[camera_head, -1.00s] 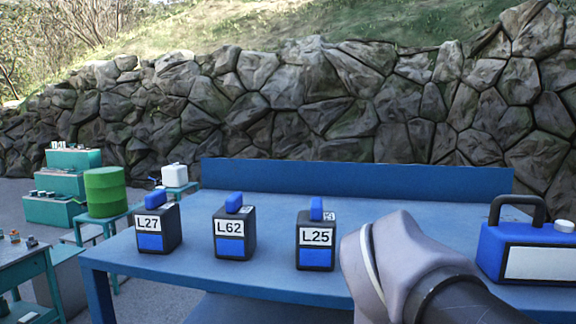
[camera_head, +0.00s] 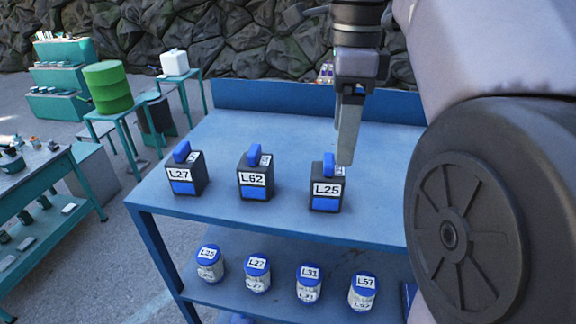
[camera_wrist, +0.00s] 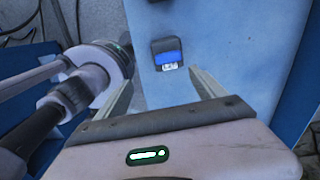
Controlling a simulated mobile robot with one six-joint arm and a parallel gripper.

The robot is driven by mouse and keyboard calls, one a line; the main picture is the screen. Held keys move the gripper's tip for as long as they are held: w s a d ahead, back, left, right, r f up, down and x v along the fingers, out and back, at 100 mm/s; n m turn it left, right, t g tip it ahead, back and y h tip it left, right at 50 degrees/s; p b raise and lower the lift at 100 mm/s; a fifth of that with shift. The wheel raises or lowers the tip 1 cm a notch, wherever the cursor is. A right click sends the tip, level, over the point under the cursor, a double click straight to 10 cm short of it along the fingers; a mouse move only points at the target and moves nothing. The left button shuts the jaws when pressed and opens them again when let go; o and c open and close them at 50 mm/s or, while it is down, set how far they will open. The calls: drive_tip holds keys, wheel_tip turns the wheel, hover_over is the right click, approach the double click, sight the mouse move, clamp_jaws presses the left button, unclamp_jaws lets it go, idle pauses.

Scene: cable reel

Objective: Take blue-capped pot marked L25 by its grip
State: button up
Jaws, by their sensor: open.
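Jars with blue caps stand upright on the lower shelf. The leftmost jar (camera_head: 209,264) has a label starting "L2"; its last digit is too small to read surely. The one readable L25 is on a black box (camera_head: 325,190) with a blue grip on top, standing upright at the right of the table top. My gripper (camera_head: 346,157) points down over this box's right side, its finger partly covering the box; contact cannot be told. In the wrist view, the fingers (camera_wrist: 162,80) are apart and empty, with one black box with a blue part (camera_wrist: 167,52) beyond them.
Black boxes L27 (camera_head: 185,174) and L62 (camera_head: 255,178) stand left on the blue table (camera_head: 300,135). Jars L27 (camera_head: 257,274), L31 (camera_head: 309,283) and L57 (camera_head: 363,292) are on the shelf below. A green drum (camera_head: 108,88) stands at left.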

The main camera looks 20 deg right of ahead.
sight(325, 157)
drive_tip(key=w+f, duration=0.1)
drive_tip(key=f, duration=0.1)
drive_tip(key=w+f+b, duration=0.1)
drive_tip(key=f, duration=0.1)
drive_tip(key=w+a+f, duration=0.1)
drive_tip(key=f, duration=0.1)
drive_tip(key=shift+w+f, duration=0.1)
drive_tip(key=shift+w, duration=0.05)
drive_tip(key=f, duration=0.1)
drive_tip(key=f+b, duration=0.1)
drive_tip(key=f, duration=0.1)
drive_tip(key=s+f+b, duration=0.1)
drive_tip(key=shift+d+f, duration=0.25)
drive_tip(key=shift+f, duration=0.15)
drive_tip(key=shift+w+a, duration=0.1)
drive_tip(key=shift+w, duration=0.25)
drive_tip(key=shift+s, duration=0.35)
drive_tip(key=c, duration=0.5)
drive_tip(key=shift+w, duration=0.1)
drive_tip(key=c, duration=1.2)
